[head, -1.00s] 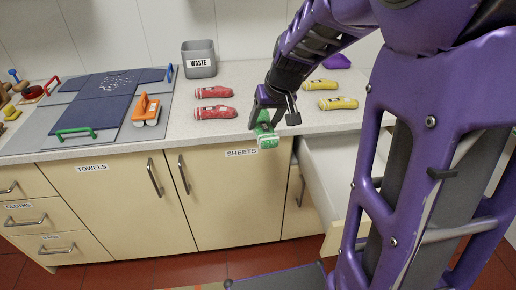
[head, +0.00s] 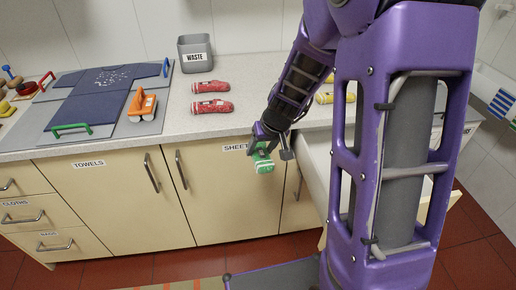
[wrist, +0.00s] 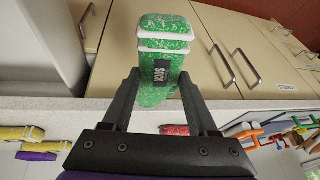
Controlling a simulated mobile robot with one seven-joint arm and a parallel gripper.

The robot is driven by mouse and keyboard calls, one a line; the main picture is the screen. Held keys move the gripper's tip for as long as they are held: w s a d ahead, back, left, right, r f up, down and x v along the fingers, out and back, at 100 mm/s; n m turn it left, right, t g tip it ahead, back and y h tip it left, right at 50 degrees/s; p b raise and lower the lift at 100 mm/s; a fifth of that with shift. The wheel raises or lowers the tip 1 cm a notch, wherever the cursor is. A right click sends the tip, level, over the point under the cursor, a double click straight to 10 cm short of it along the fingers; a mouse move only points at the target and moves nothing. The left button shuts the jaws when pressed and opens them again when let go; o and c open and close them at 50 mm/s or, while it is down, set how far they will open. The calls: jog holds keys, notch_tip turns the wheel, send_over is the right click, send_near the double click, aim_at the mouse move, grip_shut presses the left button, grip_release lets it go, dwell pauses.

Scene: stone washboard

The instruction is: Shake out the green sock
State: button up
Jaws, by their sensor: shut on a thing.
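The green sock (head: 263,164), speckled with white bands and a dark label, hangs in front of the cabinet face, below the counter's front edge. My gripper (head: 264,146) is shut on the green sock, with a finger on each side of it. In the wrist view the green sock (wrist: 164,45) sticks out beyond the fingertips of my gripper (wrist: 158,82). The part of the sock between the fingers is partly hidden by them.
Two red socks (head: 212,106) lie on the counter (head: 165,135), with yellow ones (head: 325,98) partly behind my arm. A grey WASTE bin (head: 196,54) stands behind. A blue folding board (head: 92,107) and orange-handled brush (head: 142,106) are left. An open drawer (head: 316,160) juts out right.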

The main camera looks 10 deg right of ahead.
aim_at(261, 151)
dwell(0.4)
notch_tip(261, 151, up, 20)
notch_tip(261, 151, down, 20)
jog(key=shift+r, duration=0.1)
jog(key=shift+w, duration=0.15)
notch_tip(261, 151, up, 20)
notch_tip(261, 151, down, 20)
jog(key=shift+f, duration=0.25)
jog(key=shift+r, duration=0.1)
